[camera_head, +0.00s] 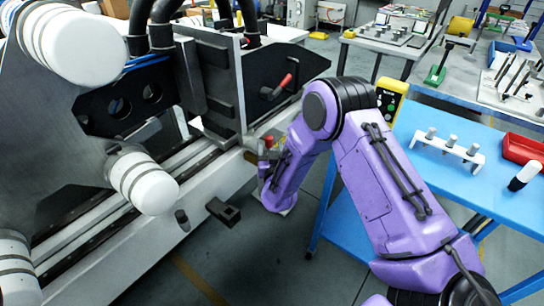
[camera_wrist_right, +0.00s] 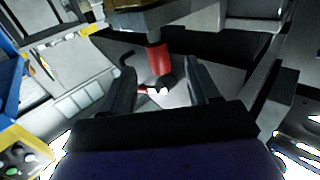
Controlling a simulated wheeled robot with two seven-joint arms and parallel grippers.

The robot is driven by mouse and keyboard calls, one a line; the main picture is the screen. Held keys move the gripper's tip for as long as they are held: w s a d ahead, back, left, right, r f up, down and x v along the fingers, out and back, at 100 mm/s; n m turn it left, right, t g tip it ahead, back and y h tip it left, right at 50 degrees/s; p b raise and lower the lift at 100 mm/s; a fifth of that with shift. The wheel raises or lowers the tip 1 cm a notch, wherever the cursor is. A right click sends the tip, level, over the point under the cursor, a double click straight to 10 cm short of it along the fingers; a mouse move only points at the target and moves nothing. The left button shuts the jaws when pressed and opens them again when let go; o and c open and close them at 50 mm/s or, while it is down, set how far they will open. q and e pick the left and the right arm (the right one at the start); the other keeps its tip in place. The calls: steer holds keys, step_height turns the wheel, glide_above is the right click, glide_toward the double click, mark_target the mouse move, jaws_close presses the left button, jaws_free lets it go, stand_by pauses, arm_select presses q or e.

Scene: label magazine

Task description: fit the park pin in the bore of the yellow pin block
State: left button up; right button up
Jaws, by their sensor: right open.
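My right gripper (camera_head: 264,172) is at the machine's front edge in the head view, small and partly hidden by its wrist. In the right wrist view my right gripper (camera_wrist_right: 163,86) is open, its two dark fingers apart. A red cylinder (camera_wrist_right: 158,58), which looks like the park pin's grip, stands just beyond the fingertips, roughly between them. A small red part (camera_head: 268,142) shows beside the gripper in the head view. A brownish-yellow block (camera_wrist_right: 150,20) is at the red cylinder's upper end; I cannot tell whether it is the pin block. The bore is not visible. My left gripper is not in view.
The machine's rails and white rollers (camera_head: 145,184) fill the left. A red-tipped lever (camera_head: 277,86) stands on its dark plate. A blue table (camera_head: 400,148) at right bears a white rack (camera_head: 450,148) and a red bin (camera_head: 522,150). Floor between machine and table is clear.

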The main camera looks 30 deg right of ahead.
steer(key=v, duration=0.6)
steer(key=shift+b, duration=0.3)
steer(key=shift+s, duration=0.1)
steer(key=s+a+f+m+g+y, duration=0.25)
steer(key=s+f+g, duration=0.35)
steer(key=s+f, duration=0.6)
steer(key=s+f+g+y, duration=0.1)
steer(key=s+f+g, duration=0.2)
steer(key=s, duration=0.8)
steer(key=s+f+g, duration=0.4)
steer(key=s+f, duration=0.4)
steer(key=s, duration=0.3)
steer(key=shift+f+n+y, duration=0.35)
steer(key=shift+d, duration=0.1)
